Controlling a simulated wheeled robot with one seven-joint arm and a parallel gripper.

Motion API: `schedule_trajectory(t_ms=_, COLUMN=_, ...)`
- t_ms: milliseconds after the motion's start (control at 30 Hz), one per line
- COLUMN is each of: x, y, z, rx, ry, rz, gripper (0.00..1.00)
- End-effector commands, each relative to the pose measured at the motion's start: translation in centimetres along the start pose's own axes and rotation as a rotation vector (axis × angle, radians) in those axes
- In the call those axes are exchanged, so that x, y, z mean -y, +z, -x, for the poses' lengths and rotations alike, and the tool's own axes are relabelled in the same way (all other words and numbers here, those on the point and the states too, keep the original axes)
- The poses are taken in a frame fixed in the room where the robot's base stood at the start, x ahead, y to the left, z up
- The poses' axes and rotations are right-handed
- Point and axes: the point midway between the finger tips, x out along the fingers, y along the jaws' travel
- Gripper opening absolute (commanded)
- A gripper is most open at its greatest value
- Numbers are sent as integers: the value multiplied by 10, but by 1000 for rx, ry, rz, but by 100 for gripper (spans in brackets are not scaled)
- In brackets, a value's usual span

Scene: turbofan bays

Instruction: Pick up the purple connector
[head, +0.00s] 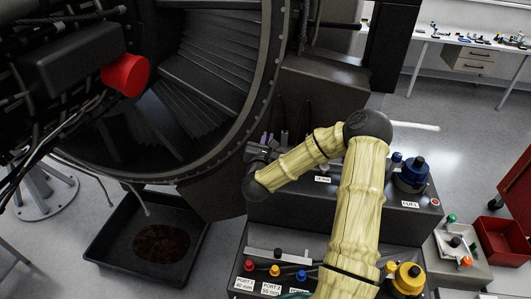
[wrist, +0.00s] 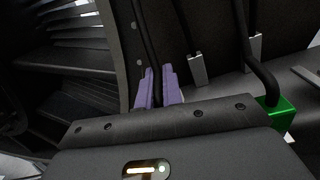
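In the head view my gripper (head: 273,138) points up, away from the camera, in front of the dark casing beside the fan.
In the wrist view a green connector (wrist: 279,114) on a black cable is at right, and cables with grey ends (wrist: 197,69) hang beyond. The head view shows a black drip tray (head: 104,257), a labelled port panel (head: 240,281), a blue fitting (head: 411,177) and a red bin (head: 500,241).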

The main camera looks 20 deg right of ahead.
Motion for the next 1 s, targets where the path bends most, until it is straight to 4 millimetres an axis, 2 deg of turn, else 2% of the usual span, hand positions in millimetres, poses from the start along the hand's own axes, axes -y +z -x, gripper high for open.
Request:
schedule_trajectory(t_ms=333, x=-1, y=1, z=0, rx=0, ry=1, rz=0, gripper=0)
schedule_trajectory(t_ms=467, x=-2, y=9, z=0, rx=3, ry=1, rz=-2, gripper=0)
schedule_trajectory(t_ms=567, x=-4, y=21, z=0, rx=5, ry=1, rz=-2, gripper=0)
schedule_trajectory(t_ms=900, x=-16, y=81, z=0, rx=5, ry=1, rz=-1, gripper=0)
schedule_trajectory(t_ms=1000, x=-19, y=92, z=0, rx=2, ry=2, rz=-1, gripper=0)
